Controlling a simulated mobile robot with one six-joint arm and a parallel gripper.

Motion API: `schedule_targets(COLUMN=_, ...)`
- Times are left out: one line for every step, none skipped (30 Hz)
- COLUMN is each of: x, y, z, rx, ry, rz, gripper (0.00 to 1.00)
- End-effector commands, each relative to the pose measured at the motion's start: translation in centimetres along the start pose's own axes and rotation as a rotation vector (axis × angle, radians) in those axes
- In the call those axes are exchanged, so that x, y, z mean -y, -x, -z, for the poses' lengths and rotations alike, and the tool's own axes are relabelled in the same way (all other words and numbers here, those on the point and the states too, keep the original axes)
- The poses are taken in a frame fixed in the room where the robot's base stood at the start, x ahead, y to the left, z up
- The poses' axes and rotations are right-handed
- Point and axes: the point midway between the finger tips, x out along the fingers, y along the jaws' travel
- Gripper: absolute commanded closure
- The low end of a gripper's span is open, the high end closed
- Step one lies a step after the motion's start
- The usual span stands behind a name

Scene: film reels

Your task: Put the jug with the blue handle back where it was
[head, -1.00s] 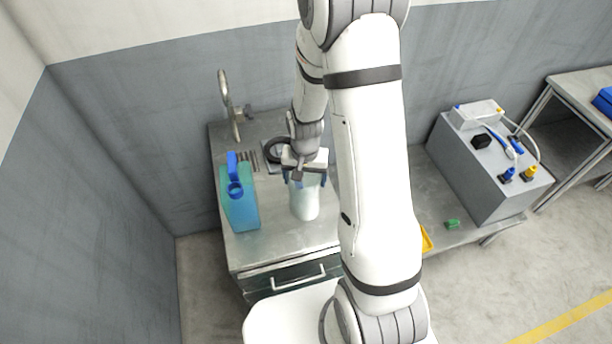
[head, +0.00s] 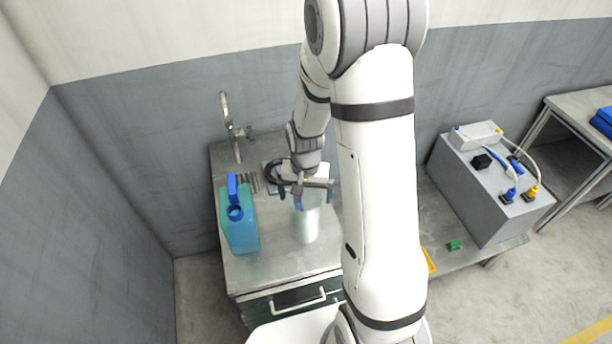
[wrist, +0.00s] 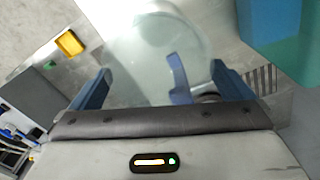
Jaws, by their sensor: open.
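The clear, whitish jug (head: 308,226) stands upright on the steel sink counter (head: 275,264). Its blue handle (wrist: 177,80) shows in the wrist view on the side of the jug (wrist: 140,50). My gripper (head: 305,195) is at the top of this jug, its fingers spread wide. In the wrist view my gripper (wrist: 161,70) has one blue finger at each side of the picture, with the jug and handle between and beyond them. I cannot tell whether a finger touches the jug. My arm hides the counter's right side.
A teal canister (head: 240,228) with a blue cap stands just left of the jug. A tap (head: 232,128) rises behind. A grey box with cables (head: 490,185) and a green block (head: 454,245) are on the lower bench at right.

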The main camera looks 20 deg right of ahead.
Motion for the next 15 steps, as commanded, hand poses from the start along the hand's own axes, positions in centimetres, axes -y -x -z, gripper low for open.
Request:
schedule_targets(x=0.0, y=1.0, z=0.1, rx=-0.006, ry=0.000, rz=0.003, gripper=0.00)
schedule_targets(x=0.1, y=1.6, z=0.1, rx=-0.006, ry=0.000, rz=0.003, gripper=0.00)
schedule_targets(x=0.0, y=2.4, z=0.1, rx=-0.006, ry=0.000, rz=0.002, gripper=0.00)
schedule_targets(x=0.0, y=3.0, z=0.1, rx=-0.006, ry=0.000, rz=0.003, gripper=0.00)
schedule_targets(x=0.0, y=3.6, z=0.1, rx=-0.006, ry=0.000, rz=0.002, gripper=0.00)
schedule_targets(x=0.0, y=4.4, z=0.1, rx=-0.006, ry=0.000, rz=0.003, gripper=0.00)
schedule_targets(x=0.0, y=5.0, z=0.1, rx=-0.007, ry=0.000, rz=0.003, gripper=0.00)
schedule_targets(x=0.0, y=5.5, z=0.1, rx=-0.006, ry=0.000, rz=0.002, gripper=0.00)
schedule_targets(x=0.0, y=6.2, z=0.1, rx=-0.006, ry=-0.001, rz=0.002, gripper=0.00)
schedule_targets(x=0.0, y=6.7, z=0.1, rx=-0.004, ry=-0.001, rz=0.002, gripper=0.00)
schedule_targets(x=0.0, y=7.1, z=0.1, rx=-0.005, ry=-0.001, rz=0.002, gripper=0.00)
schedule_targets(x=0.0, y=7.7, z=0.1, rx=-0.004, ry=-0.001, rz=0.002, gripper=0.00)
schedule_targets(x=0.0, y=8.0, z=0.1, rx=-0.004, ry=-0.001, rz=0.002, gripper=0.00)
schedule_targets(x=0.0, y=8.3, z=0.1, rx=-0.003, ry=-0.001, rz=0.001, gripper=0.00)
schedule_targets(x=0.0, y=8.7, z=0.1, rx=-0.003, ry=-0.001, rz=0.001, gripper=0.00)
